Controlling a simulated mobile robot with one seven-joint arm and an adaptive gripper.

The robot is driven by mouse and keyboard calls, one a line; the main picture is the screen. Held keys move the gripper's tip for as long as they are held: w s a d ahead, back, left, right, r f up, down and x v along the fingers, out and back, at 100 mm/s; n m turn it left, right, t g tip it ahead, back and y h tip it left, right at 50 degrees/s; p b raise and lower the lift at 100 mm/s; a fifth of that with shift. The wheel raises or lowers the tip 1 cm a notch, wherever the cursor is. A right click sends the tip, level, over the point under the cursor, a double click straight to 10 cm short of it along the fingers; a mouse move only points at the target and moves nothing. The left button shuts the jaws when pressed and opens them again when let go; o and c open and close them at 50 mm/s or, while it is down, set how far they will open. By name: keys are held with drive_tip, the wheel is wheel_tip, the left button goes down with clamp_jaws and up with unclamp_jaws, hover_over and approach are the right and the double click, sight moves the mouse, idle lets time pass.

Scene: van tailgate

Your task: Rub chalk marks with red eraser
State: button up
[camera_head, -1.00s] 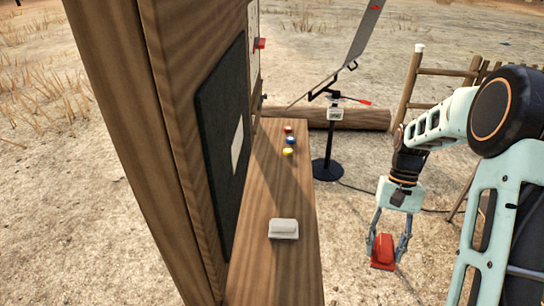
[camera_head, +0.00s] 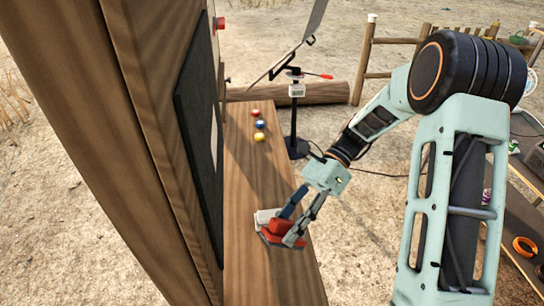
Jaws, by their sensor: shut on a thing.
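My gripper (camera_head: 292,224) is shut on the red eraser (camera_head: 282,229), over the wooden shelf (camera_head: 238,185) in front of the board. A white eraser (camera_head: 263,217) lies on the shelf just behind and left of the red one, partly hidden by it. I cannot tell whether the two touch. The dark chalkboard (camera_head: 198,140) stands upright on the left, seen at a steep angle. Chalk marks on its face cannot be made out from here.
Red, blue and yellow small round things (camera_head: 259,125) sit in a row farther back on the shelf. A black stand (camera_head: 294,120) with a tilted panel is behind it. A log (camera_head: 300,92) lies beyond. A table with an orange ring (camera_head: 524,247) is at the right.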

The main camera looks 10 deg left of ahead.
drive_tip(key=a+r+m+t+y, duration=0.1)
drive_tip(key=r+m+y, duration=0.1)
drive_tip(key=a+r+m+t+y, duration=0.1)
drive_tip(key=r+m+y, duration=0.1)
drive_tip(key=m+y, duration=0.1)
drive_tip(key=w+a+r+m+t+y, duration=0.1)
drive_tip(key=r+m+y, duration=0.1)
drive_tip(key=y, duration=0.1)
drive_tip(key=shift+a+r, duration=0.4)
drive_tip(key=w+r+m+t+y, duration=0.5)
drive_tip(key=r+m+t, duration=0.1)
drive_tip(key=r+t, duration=0.15)
drive_tip(key=shift+s+a+r+b, duration=0.1)
drive_tip(key=shift+s+a+b, duration=0.1)
drive_tip(key=shift+a+b, duration=0.6)
drive_tip(key=shift+s+a+f+b, duration=0.1)
drive_tip(key=shift+s+a+b, duration=0.25)
drive_tip(key=shift+a, duration=0.8)
drive_tip(key=shift+s+a+r+b, duration=0.1)
drive_tip(key=shift+a+b, duration=0.55)
drive_tip(key=shift+a, duration=0.3)
drive_tip(key=shift+s+a+p, duration=0.2)
drive_tip(key=shift+a+p, duration=0.15)
drive_tip(key=shift+a, duration=0.55)
